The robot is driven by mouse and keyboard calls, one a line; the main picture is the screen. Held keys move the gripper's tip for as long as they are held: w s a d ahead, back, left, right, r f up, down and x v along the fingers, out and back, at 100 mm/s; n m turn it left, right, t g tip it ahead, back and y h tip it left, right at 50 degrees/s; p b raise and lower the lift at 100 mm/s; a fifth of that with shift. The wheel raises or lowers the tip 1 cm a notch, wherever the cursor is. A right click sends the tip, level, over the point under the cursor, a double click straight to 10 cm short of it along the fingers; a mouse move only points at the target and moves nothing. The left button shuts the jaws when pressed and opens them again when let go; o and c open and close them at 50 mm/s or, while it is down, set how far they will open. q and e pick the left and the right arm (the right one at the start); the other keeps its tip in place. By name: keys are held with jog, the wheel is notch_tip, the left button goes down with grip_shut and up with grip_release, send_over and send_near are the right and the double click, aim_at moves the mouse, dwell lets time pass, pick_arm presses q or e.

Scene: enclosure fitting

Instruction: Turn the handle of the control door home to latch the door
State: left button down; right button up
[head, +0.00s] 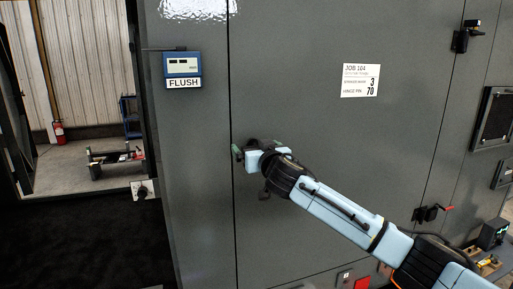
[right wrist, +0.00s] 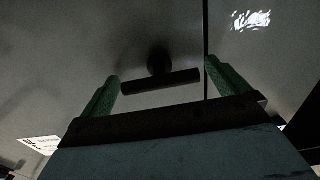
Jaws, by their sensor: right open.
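The control door (head: 330,130) is a large grey panel, right of a narrow vertical seam in the head view; it looks level with the panel beside it. Its handle (right wrist: 160,82) is a dark bar on a round boss, seen in the right wrist view; it lies roughly crosswise to the seam. My right gripper (head: 256,149) is at the door beside the seam and hides most of the handle in the head view. In the right wrist view its green fingers (right wrist: 162,72) are open, one beyond each end of the bar, with gaps. My left gripper is not in view.
A blue gauge marked FLUSH (head: 183,70) is on the left panel. A JOB 104 card (head: 361,80) is on the door.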

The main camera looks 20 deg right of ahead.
jog(key=shift+w, duration=0.15)
jog(key=c, duration=0.7)
